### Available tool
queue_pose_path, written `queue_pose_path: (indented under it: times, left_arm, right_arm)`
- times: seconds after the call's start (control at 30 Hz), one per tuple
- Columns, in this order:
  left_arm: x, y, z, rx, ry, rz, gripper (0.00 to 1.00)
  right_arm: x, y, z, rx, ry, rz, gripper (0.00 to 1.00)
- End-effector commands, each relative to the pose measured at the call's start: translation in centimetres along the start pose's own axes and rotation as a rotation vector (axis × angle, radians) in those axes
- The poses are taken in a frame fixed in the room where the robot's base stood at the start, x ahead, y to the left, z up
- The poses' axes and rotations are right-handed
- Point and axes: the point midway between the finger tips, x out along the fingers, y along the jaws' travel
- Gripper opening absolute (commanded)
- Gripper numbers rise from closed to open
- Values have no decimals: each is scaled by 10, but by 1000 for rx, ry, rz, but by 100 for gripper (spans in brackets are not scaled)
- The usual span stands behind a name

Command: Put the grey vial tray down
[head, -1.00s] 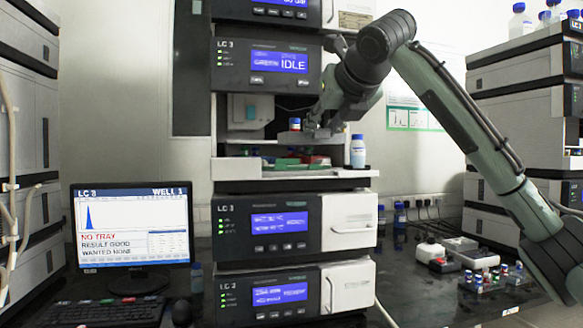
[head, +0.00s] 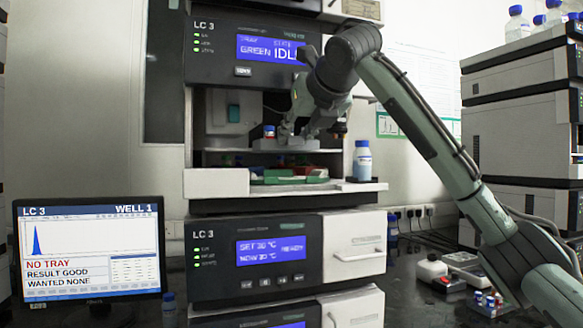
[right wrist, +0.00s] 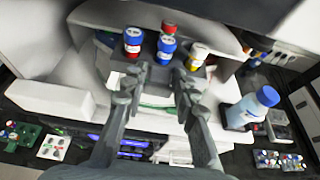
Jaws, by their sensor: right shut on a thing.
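My right gripper (head: 290,138) is inside the open bay of the middle instrument stack, above the bay's shelf. In the right wrist view its fingers (right wrist: 156,86) are shut on the grey vial tray (right wrist: 200,72). The tray carries a vial with a blue cap and red band (right wrist: 133,42), a blue-capped vial (right wrist: 165,47), a red-capped vial (right wrist: 169,27) and a yellow one (right wrist: 197,54). My left gripper is not in view.
Green and red items (head: 288,177) lie on the white shelf (head: 218,184) below the gripper. A blue-capped bottle (head: 362,161) stands at the shelf's right end. The monitor (head: 87,245) reads NO TRAY. Small racks (head: 487,304) sit on the bench at right.

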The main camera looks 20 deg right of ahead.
Motion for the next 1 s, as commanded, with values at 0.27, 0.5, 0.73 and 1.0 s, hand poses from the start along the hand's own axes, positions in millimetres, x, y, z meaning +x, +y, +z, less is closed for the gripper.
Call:
queue_pose_path:
  times: [0.27,0.5,0.73,1.0]
  left_arm:
    - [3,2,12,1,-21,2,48]
    - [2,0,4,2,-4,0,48]
    - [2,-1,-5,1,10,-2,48]
    - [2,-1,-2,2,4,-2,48]
  right_arm:
    - [10,0,-24,1,-2,1,0]
    - [21,0,-52,1,-2,1,0]
    - [22,0,-53,1,0,1,34]
    - [22,0,-53,1,-1,1,48]
